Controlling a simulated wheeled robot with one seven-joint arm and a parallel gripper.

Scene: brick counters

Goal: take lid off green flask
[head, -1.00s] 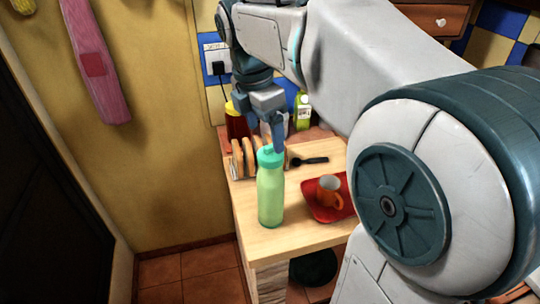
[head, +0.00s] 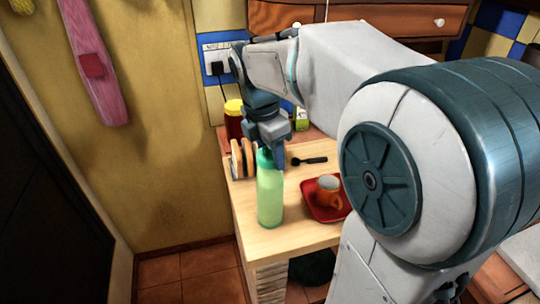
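The green flask (head: 270,198) stands upright on the wooden counter top, near its left edge. Its teal lid (head: 264,159) is on its top and is partly covered by my gripper. My gripper (head: 272,158) points down at the lid from above. One blue finger shows along the lid's right side. The other finger is not clearly visible, so I cannot tell whether the fingers are apart or closed on the lid.
A red tray (head: 312,210) with an orange mug (head: 328,190) is right of the flask. A rack with bread-like slices (head: 243,158) stands behind it, left of a black spoon (head: 310,160). A yellow-lidded jar (head: 233,120) is farther back.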

